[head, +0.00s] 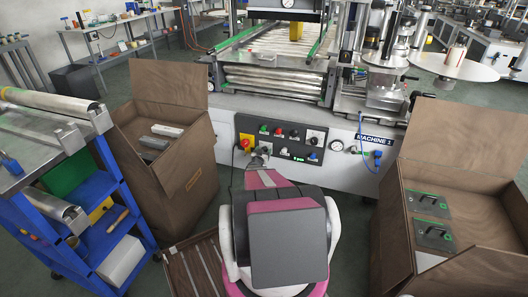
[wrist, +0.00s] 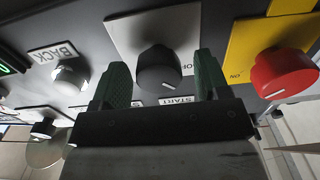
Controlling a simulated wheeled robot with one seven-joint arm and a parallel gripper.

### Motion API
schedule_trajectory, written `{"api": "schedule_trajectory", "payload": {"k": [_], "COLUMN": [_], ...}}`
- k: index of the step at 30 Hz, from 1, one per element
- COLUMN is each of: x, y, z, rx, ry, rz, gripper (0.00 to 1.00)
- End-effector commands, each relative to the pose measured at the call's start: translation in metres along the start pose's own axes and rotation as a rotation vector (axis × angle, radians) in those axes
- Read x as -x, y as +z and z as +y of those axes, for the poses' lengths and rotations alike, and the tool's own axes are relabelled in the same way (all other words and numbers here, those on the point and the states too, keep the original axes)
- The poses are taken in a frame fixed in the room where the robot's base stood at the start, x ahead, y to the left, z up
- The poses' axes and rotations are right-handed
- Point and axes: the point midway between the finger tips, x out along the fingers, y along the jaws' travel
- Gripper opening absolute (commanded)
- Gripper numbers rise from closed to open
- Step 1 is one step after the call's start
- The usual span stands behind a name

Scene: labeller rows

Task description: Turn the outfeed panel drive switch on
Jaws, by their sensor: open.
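The control panel (head: 285,138) is on the front of the machine marked MACHINE 1. In the wrist view, a black rotary knob (wrist: 157,70) on a light grey plate (wrist: 188,28) sits between the two green fingers of my gripper (wrist: 162,66). The fingers are open, one on each side; I cannot tell whether they touch it. The knob's white pointer line aims down and slightly right. A partly hidden label by it begins with OF. In the head view my gripper (head: 261,156) is at the panel's left part and hides some controls.
A red knob (wrist: 283,74) on a yellow plate (wrist: 265,42) is just right of the fingers. Brown crates (head: 165,155) (head: 400,215) and a blue cart (head: 90,215) flank me.

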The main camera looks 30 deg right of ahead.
Motion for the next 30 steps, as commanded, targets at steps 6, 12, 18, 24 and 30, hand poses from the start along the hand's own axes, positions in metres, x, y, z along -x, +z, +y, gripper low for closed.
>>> {"api": "schedule_trajectory", "payload": {"k": [6,12,18,24,30], "x": [-0.0093,-0.0087,-0.0086,-0.0085,-0.0083], "y": [-0.0003,-0.0003,-0.0002,-0.0001,-0.0001], "z": [0.0005,0.0004,0.0004,0.0005,0.0008], "rx": [0.000,0.000,0.000,-0.017,-0.095], "ry": [0.000,0.000,0.000,0.001,0.001], "rz": [0.000,0.000,0.000,0.000,0.000], "gripper": [0.69,0.52,0.19,0.19,0.19]}}
